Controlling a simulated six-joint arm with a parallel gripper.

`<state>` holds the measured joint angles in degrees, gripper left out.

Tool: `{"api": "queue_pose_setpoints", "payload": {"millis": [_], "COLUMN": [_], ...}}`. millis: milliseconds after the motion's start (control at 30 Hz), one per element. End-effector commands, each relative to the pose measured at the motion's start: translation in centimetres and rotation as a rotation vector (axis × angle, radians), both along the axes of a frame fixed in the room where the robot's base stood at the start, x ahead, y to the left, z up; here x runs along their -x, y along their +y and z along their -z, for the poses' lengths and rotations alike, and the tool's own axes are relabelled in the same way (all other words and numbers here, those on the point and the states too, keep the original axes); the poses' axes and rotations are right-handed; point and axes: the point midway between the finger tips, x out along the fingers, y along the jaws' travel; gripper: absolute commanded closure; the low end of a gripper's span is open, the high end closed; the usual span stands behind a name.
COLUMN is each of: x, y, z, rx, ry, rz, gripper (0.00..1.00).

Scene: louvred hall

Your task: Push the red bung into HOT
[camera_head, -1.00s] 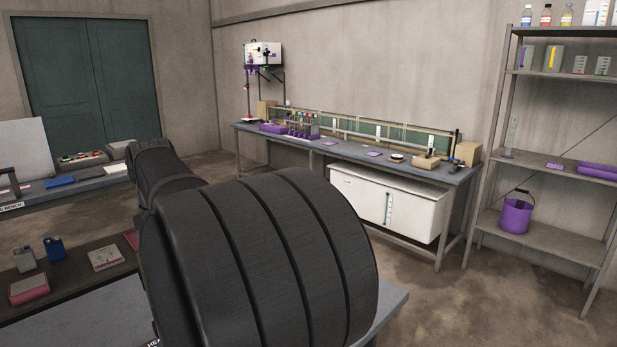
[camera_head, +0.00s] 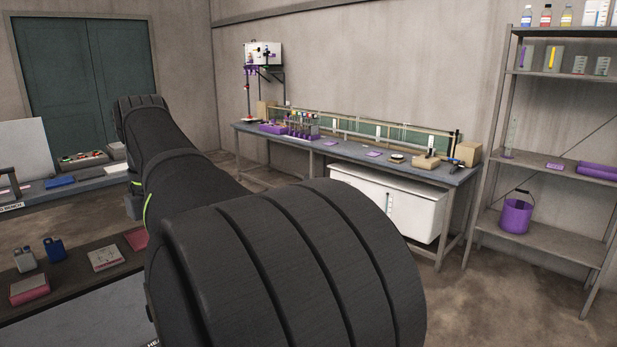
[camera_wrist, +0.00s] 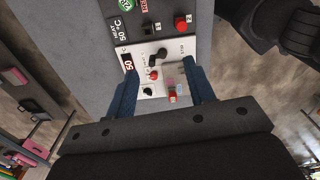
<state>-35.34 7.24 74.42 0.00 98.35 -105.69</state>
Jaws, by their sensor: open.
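In the wrist view my gripper (camera_wrist: 160,70) is open. Its two blue fingers stand apart on either side of a small light panel (camera_wrist: 139,57). A small red piece with a pale lower part (camera_wrist: 172,95) shows between the fingers, towards the right one; I cannot tell for sure that it is the red bung. A smaller red fitting (camera_wrist: 153,75) sits on the panel left of it, with a dark one below. No HOT label is readable. In the head view my arm hides the gripper and the panel.
A dark control box with a red button (camera_wrist: 181,23) adjoins the panel in the wrist view. A black bent fitting (camera_wrist: 160,55) stands on the panel. In the head view a long bench (camera_head: 345,155) stands at the back, and a shelf rack (camera_head: 550,225) at right.

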Motion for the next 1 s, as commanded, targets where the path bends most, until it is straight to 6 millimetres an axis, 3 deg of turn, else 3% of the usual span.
{"api": "queue_pose_setpoints", "payload": {"millis": [267,367,467,533,700,833,1000], "x": [0.0,-0.1,-0.1,0.3,2.9,5.3,7.6], "y": [0.0,-0.3,-1.2,-2.1,-4.8,-6.3,-7.7], "z": [0.1,1.5,5.5,9.5,18.5,23.1,26.6], "rx": [0.000,-0.003,-0.010,-0.018,-0.011,0.035,0.151], "ry": [0.002,0.045,0.172,0.311,0.726,1.063,1.534], "rz": [0.001,0.048,0.194,0.363,0.894,1.319,1.839], "gripper": [0.51,0.51,0.51,0.51,0.51,0.51,0.51]}}
